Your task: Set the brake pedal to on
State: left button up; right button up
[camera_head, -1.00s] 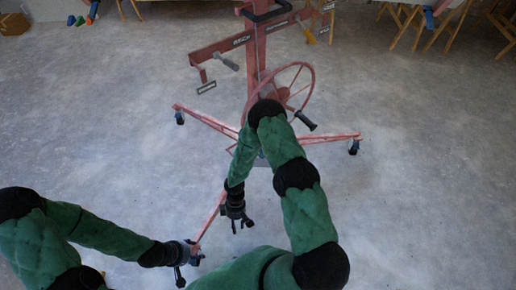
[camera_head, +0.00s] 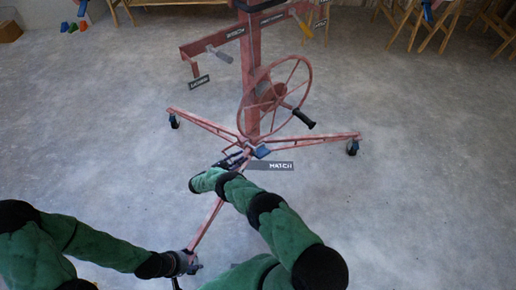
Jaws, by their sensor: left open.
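The red panel lift stands ahead on a base with several legs. A small blue pedal (camera_head: 261,151), seemingly the brake pedal, sits low at the foot of the red mast (camera_head: 251,75). Whether it is on or off I cannot tell. My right gripper (camera_head: 237,157) is low at the mast's foot, just left of the pedal; its fingers are dark, small and partly hidden by my wrist, and contact is unclear. My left gripper (camera_head: 190,267) is open and empty at the end of the near leg (camera_head: 207,222), partly covering it.
A red handwheel (camera_head: 276,96) with a black-gripped crank (camera_head: 303,118) is on the mast above the pedal. A label plate (camera_head: 269,166) is right of my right gripper. Casters (camera_head: 352,147) carry the side legs. The floor around is clear; wooden trestles (camera_head: 425,22) stand far back.

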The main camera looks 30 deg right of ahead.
jog(key=d, duration=0.3)
jog(key=w+d, duration=0.1)
jog(key=d, duration=0.6)
jog(key=shift+w+d+r+b, duration=0.1)
jog(key=shift+w+d+b, duration=0.2)
jog(key=shift+b, duration=0.1)
grip_shut()
